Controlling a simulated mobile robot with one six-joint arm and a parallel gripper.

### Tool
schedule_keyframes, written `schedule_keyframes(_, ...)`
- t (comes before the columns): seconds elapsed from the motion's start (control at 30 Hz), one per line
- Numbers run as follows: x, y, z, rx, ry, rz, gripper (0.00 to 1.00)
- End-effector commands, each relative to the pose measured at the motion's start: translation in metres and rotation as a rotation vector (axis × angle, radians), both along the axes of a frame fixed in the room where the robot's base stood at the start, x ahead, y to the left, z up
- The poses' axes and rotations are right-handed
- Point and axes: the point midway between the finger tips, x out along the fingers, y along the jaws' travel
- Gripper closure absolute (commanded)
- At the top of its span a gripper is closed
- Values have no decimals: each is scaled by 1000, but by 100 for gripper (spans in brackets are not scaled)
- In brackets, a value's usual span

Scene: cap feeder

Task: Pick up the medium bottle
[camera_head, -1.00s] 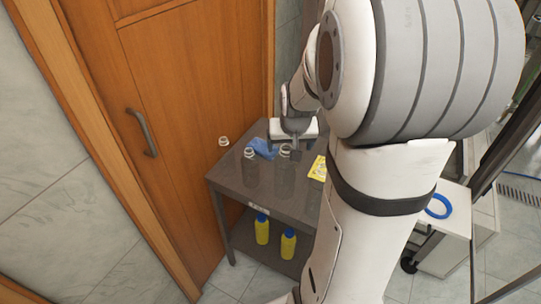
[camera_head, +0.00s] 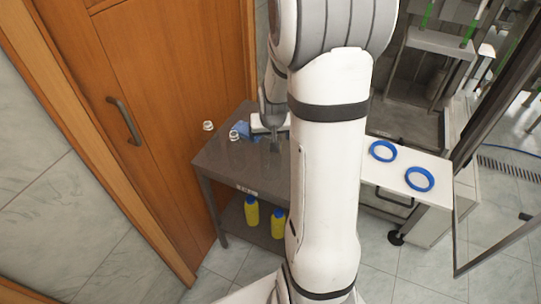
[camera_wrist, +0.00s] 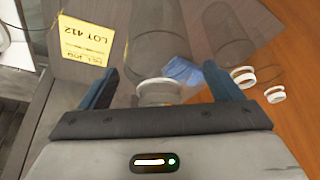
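My gripper (camera_wrist: 159,74) is open, its two dark blue fingers wide apart. The white neck of a clear bottle (camera_wrist: 159,90) shows between them in the wrist view, with gaps on both sides. Two more clear bottles, one with a white neck (camera_wrist: 243,76) and one with a smaller-looking neck (camera_wrist: 275,94), stand to the right. In the head view, two white necks (camera_head: 208,126) (camera_head: 234,135) show left of my gripper (camera_head: 274,145). The third bottle is not clearly seen there. The bottles are transparent, so I cannot tell surely which is the medium one.
A blue cloth (camera_wrist: 181,70) and a yellow label reading LOT 412 (camera_wrist: 87,40) lie on the dark table (camera_head: 225,165). Yellow bottles (camera_head: 252,211) stand on its lower shelf. A wooden door (camera_head: 150,90) is close on the left. Blue rings (camera_head: 420,179) lie on a white surface at right.

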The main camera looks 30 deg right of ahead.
Motion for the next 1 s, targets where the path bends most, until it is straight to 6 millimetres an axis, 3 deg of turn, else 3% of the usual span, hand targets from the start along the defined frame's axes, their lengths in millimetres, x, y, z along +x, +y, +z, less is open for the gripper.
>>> schedule_keyframes(0.7, 0, -1, 0, 0, 0, -2, 72)
schedule_keyframes(1.0, 0, -1, 3, 0, -1, -2, 72)
